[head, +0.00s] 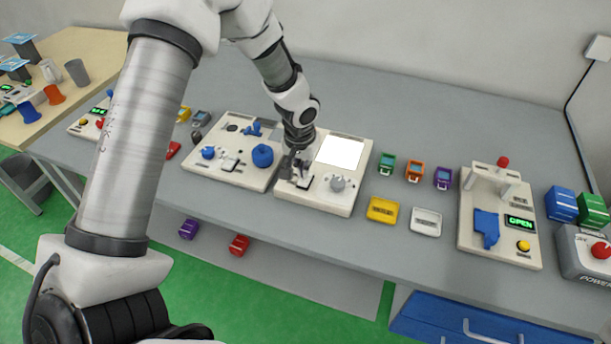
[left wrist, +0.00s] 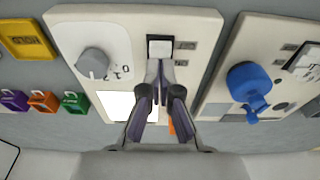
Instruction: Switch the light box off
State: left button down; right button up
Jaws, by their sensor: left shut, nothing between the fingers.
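The light box (head: 318,200) is a cream-coloured unit on the grey bench, with a bright white lit panel (head: 341,152), a grey dial (head: 338,183) and a small rocker switch (head: 303,182). In the left wrist view the switch (left wrist: 160,47) shows a white face in a dark frame, with the dial (left wrist: 93,62) to its left and the white panel (left wrist: 115,105) below. My left gripper (head: 296,170) is shut and empty, pointing down over the switch's side of the box. Its fingertips (left wrist: 160,68) are right by the switch; I cannot tell if they touch it. My right gripper is not in view.
A similar unit with blue knobs (head: 262,156) stands close on the left. Coloured padlock-like blocks (head: 414,171), a yellow tray (head: 382,210) and a white tray (head: 426,221) lie to the right. Further right is a unit with a green "OPEN" display (head: 519,222).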

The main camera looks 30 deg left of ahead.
aim_at(303, 181)
pick_arm(q)
jog(key=shift+f+b, duration=1)
jog(key=shift+f, duration=0.15)
dwell(0.8)
jog(key=shift+r, duration=0.1)
notch_tip(303, 181, up, 7)
jog(key=p, duration=0.5)
dwell(0.4)
jog(key=shift+s, duration=0.1)
